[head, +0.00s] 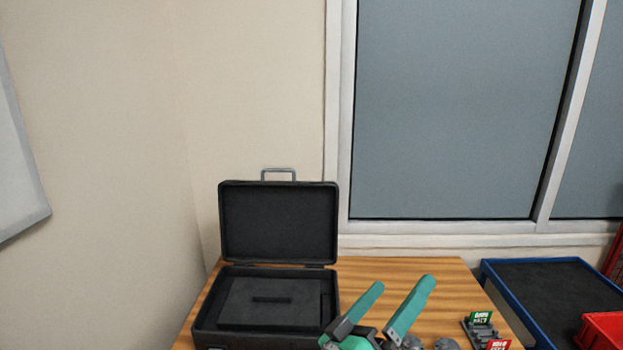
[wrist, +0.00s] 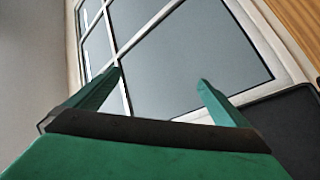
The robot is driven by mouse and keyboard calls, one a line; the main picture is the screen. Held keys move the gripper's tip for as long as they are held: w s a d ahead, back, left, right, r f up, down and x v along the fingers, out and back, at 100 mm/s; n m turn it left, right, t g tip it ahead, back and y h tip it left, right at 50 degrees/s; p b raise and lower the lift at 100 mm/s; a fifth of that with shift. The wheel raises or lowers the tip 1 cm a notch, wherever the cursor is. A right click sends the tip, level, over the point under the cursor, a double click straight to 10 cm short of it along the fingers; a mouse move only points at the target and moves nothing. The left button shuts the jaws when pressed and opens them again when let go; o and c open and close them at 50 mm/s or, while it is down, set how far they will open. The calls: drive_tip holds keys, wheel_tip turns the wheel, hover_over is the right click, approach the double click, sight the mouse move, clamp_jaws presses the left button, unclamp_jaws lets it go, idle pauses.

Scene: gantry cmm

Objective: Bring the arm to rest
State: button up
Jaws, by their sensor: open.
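My gripper (head: 403,288) shows at the bottom middle of the head view, in front of the wooden table. Its two green fingers point up and stand apart, with nothing between them. In the wrist view my gripper (wrist: 160,78) is also open and empty, with the window behind its fingertips. The rest of my arm is mostly below the head view's lower edge.
An open black case (head: 278,223) stands on the wooden table (head: 450,272), left of my gripper. A blue-rimmed tray (head: 510,300) and a red bin (head: 603,328) are further right.

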drive_tip(key=s+a+f+n+t+y, duration=0.25)
drive_tip(key=f+y, duration=0.25)
drive_tip(key=f, duration=0.3)
drive_tip(key=s+a+f+n+t+y, duration=0.1)
drive_tip(key=s+a+f+n+y, duration=0.25)
drive_tip(key=f, duration=0.55)
drive_tip(key=s+a+f+n+t+y, duration=0.1)
drive_tip(key=s+a+f+n+y, duration=0.1)
drive_tip(key=s+f+n+y, duration=0.35)
drive_tip(key=s+a+f+m+g, duration=0.1)
drive_tip(key=s+a+f+m, duration=0.1)
drive_tip(key=s, duration=0.6)
drive_tip(key=s+a+f+m+g, duration=0.1)
drive_tip(key=s+a+f+m, duration=0.1)
drive_tip(key=s+f+m, duration=0.3)
drive_tip(key=s+a+f+m+g+y, duration=0.1)
drive_tip(key=s+a+f+m+g, duration=0.1)
drive_tip(key=s+f, duration=0.4)
drive_tip(key=s+m, duration=0.1)
drive_tip(key=s, duration=0.4)
drive_tip(key=shift+a+f+m, duration=0.3)
drive_tip(key=shift+m, duration=0.05)
drive_tip(key=shift+s+a, duration=0.1)
drive_tip(key=shift+s, duration=0.1)
